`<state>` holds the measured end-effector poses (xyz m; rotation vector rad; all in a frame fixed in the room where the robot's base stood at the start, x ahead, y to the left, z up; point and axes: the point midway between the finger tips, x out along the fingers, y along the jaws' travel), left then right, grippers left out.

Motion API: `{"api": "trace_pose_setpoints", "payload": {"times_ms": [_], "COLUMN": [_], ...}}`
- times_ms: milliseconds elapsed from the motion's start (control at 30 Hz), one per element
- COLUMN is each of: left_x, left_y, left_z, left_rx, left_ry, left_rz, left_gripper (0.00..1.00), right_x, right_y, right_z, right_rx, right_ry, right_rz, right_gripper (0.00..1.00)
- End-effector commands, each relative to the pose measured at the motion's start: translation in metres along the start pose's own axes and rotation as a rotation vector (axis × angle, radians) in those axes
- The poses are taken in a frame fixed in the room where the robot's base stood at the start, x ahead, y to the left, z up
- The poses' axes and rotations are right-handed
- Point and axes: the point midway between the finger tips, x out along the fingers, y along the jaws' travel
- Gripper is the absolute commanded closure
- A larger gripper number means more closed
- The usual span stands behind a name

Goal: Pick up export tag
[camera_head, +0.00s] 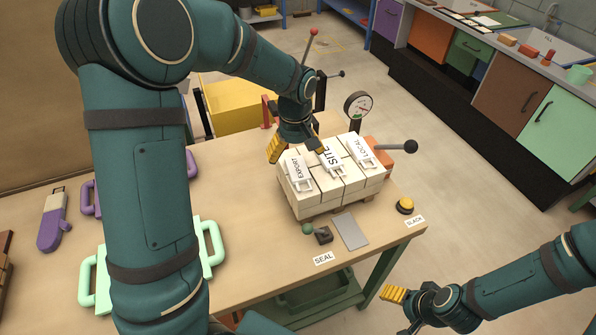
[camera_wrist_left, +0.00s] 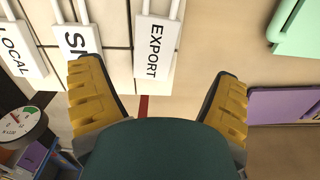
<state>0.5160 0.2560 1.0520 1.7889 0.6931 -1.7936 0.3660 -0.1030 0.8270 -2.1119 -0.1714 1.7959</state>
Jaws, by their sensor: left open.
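The export tag (camera_head: 298,172) is a white tag lettered EXPORT, lying on the left part of the pale brick stack (camera_head: 330,195). In the left wrist view the export tag (camera_wrist_left: 156,48) shows between my finger pads, toward the top edge. My left gripper (camera_head: 296,149) is open and empty, just behind and above the tags; in the wrist view its yellow fingers (camera_wrist_left: 160,78) are spread apart. The site tag (camera_head: 331,160) and the local tag (camera_head: 359,148) lie to the right of the export tag. My right gripper (camera_head: 400,298) hangs off the table's front right; its opening is unclear.
A gauge (camera_head: 358,106) and a black-knobbed lever (camera_head: 398,146) stand close to the stack. A yellow button (camera_head: 405,205), a grey plate (camera_head: 350,230) and a green ball (camera_head: 307,228) sit in front. Mint handles (camera_head: 212,243) and a purple-cased tool (camera_head: 52,225) are left.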

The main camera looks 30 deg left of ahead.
Motion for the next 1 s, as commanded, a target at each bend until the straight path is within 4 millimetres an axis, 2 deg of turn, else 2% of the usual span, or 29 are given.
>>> {"api": "trace_pose_setpoints", "payload": {"times_ms": [167, 500, 833, 967, 1000], "left_x": [0.011, 0.054, 0.059, 0.059, 0.059], "left_y": [0.001, 0.007, 0.007, 0.007, 0.007], "left_z": [0.0, -0.002, -0.002, -0.002, -0.002], "left_rx": [-0.001, 0.0, 0.0, 0.0, 0.0], "left_ry": [0.0, 0.0, 0.001, 0.001, 0.001], "left_rz": [0.0, -0.001, 0.001, 0.001, 0.001], "left_gripper": [0.11, 0.11, 0.12, 0.57, 0.72], "right_x": [0.001, 0.005, 0.005, 0.005, 0.005], "right_y": [0.0, 0.002, 0.002, 0.002, 0.002], "right_z": [0.001, 0.003, 0.003, 0.003, 0.003], "right_rx": [-0.001, -0.002, -0.002, -0.002, -0.002], "right_ry": [-0.002, -0.006, -0.006, -0.006, -0.006], "right_rz": [0.0, -0.001, -0.001, -0.001, -0.001], "right_gripper": [0.26, 0.26, 0.26, 0.26, 0.26]}}
